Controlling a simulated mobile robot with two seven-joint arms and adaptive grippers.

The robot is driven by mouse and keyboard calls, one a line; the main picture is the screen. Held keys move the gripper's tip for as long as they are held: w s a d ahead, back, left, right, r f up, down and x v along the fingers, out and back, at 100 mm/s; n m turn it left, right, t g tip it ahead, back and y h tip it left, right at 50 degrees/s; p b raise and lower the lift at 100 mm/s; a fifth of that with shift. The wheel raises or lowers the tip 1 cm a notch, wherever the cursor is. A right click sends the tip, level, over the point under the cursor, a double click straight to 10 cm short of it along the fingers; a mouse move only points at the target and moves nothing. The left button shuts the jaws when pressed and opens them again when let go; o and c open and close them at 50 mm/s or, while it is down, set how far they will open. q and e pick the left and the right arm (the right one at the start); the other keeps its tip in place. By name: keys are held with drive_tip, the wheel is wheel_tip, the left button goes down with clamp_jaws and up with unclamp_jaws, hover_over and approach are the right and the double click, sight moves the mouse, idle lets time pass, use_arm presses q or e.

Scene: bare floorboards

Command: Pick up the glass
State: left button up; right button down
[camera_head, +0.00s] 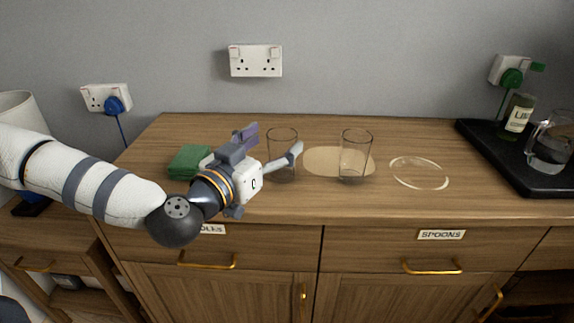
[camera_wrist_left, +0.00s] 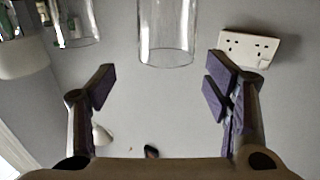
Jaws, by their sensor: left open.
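A clear glass (camera_head: 282,168) stands upright on the wooden cabinet top, left of a pale oval mat. A second clear glass (camera_head: 355,155) stands upright at the right part of that mat. My left gripper (camera_head: 271,143) is open and empty beside the left glass, its fingers pointing toward it; one finger overlaps the glass in the head view. In the left wrist view, which looks turned over, a glass (camera_wrist_left: 167,35) lies ahead between the spread fingers, beyond their tips (camera_wrist_left: 160,78). Another glass (camera_wrist_left: 77,22) shows at the upper left. My right gripper is not in view.
The oval mat (camera_head: 318,160) and a clear round dish (camera_head: 420,173) lie on the top. A green block (camera_head: 188,161) sits behind my left arm. A black tray (camera_head: 515,165) at right bears a bottle (camera_head: 515,117) and a glass jug (camera_head: 551,145). The wall stands behind.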

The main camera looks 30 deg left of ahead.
sight(274, 144)
use_arm(q)
drive_tip(key=w, duration=0.1)
drive_tip(key=w+f+b, duration=0.1)
drive_tip(key=w, duration=0.1)
drive_tip(key=w+a, duration=0.1)
drive_tip(key=shift+w+f, duration=0.2)
drive_tip(key=shift+f, duration=0.05)
drive_tip(key=shift+w+r, duration=0.1)
drive_tip(key=shift+w, duration=0.2)
drive_tip(key=shift+r, duration=0.15)
clamp_jaws()
